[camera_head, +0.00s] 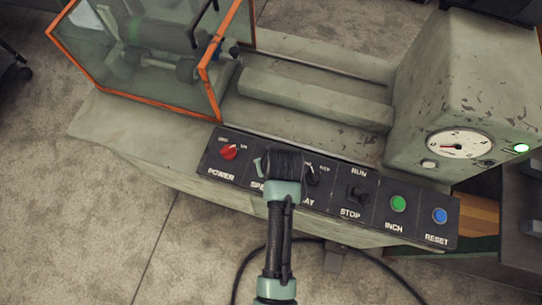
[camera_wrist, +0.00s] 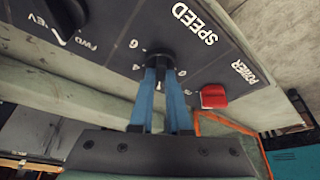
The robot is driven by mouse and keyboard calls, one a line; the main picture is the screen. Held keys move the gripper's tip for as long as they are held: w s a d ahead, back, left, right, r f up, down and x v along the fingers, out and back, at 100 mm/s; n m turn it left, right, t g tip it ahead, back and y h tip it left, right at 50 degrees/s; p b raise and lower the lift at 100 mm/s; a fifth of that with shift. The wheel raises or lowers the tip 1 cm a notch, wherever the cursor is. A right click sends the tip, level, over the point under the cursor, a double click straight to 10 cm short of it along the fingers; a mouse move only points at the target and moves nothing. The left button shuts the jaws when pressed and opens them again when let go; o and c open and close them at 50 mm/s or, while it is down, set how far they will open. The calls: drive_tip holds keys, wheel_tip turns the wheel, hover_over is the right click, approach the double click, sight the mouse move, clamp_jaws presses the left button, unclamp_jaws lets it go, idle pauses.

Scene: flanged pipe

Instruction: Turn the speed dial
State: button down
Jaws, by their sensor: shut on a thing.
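The black speed dial (camera_wrist: 160,57) sits on the dark control panel (camera_head: 330,202) beside the white SPEED label. In the wrist view, the two blue fingers of my gripper (camera_wrist: 161,75) are closed on the dial from either side. Numbers are printed around the dial; one reads 6, and its pointer position is not clear. In the head view my gripper (camera_head: 280,170) covers the dial and part of the SPEED label.
A red POWER knob (camera_head: 228,152) is left of my gripper; it also shows in the wrist view (camera_wrist: 213,96). A black FWD/REV knob (camera_wrist: 64,18) is close on the other side. Further right are a RUN/STOP switch (camera_head: 357,194), a green INCH button (camera_head: 398,203) and a blue RESET button (camera_head: 440,215).

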idle(0.4)
drive_tip(key=c, duration=0.9)
unclamp_jaws()
drive_tip(key=v, duration=1.3)
drive_tip(key=shift+a, duration=0.15)
